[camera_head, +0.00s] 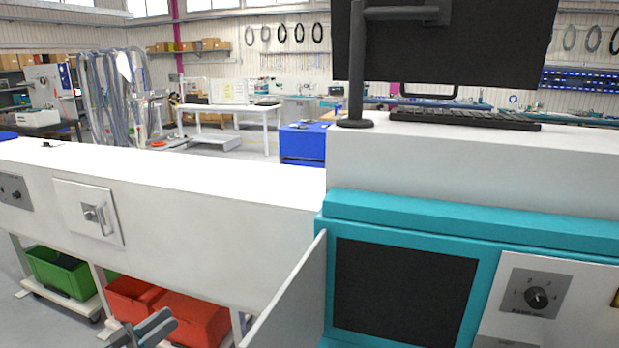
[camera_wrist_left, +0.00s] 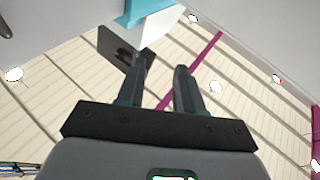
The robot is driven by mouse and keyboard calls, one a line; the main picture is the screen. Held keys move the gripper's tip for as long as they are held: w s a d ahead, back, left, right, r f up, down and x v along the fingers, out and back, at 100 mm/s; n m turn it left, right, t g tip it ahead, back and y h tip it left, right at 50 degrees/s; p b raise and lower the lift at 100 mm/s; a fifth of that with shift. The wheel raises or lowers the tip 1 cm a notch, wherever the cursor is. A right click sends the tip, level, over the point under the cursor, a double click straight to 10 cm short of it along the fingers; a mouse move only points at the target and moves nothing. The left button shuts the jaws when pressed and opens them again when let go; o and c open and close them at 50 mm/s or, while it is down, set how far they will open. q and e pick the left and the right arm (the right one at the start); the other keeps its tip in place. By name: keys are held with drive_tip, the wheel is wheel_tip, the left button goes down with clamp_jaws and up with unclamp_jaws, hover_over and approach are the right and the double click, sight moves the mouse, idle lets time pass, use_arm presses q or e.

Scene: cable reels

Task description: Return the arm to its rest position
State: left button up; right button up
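My left gripper (camera_head: 145,328) shows at the bottom edge of the head view, low in front of the white machine (camera_head: 200,195). In the left wrist view its two grey fingers (camera_wrist_left: 161,75) stand apart with nothing between them. The fingers point toward the upper part of that view, where a dark flat panel (camera_wrist_left: 122,50) and a teal and white machine part (camera_wrist_left: 150,18) show beyond them. The rest of the left arm is mostly out of the head view. My right gripper is in neither view.
A teal-framed cabinet (camera_head: 430,218) with a dark window and a light side panel (camera_head: 290,300) stands on the right. A monitor (camera_head: 450,45) and keyboard (camera_head: 460,119) sit above it. Green (camera_head: 62,270) and red (camera_head: 195,318) crates stand below the white machine.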

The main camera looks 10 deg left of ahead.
use_arm(q)
drive_tip(key=w+d+f+n+y, duration=0.3)
drive_tip(key=d+f+n+y, duration=0.65)
drive_tip(key=f, duration=0.45)
drive_tip(key=s+d+f+g, duration=0.5)
drive_tip(key=s+d+f, duration=0.2)
drive_tip(key=d+f, duration=0.15)
drive_tip(key=s+d+f+g, duration=0.2)
drive_tip(key=s+d+g, duration=0.1)
drive_tip(key=s, duration=0.6)
drive_tip(key=s+d+f+g, duration=0.3)
drive_tip(key=s+g, duration=0.1)
drive_tip(key=s, duration=0.4)
drive_tip(key=s+d+f+g+b, duration=0.1)
drive_tip(key=s+d+f+g, duration=0.1)
drive_tip(key=s, duration=0.7)
drive_tip(key=shift+s+d+f+g+y, duration=0.3)
drive_tip(key=shift+d+f+g+y, duration=0.15)
drive_tip(key=shift+g, duration=0.35)
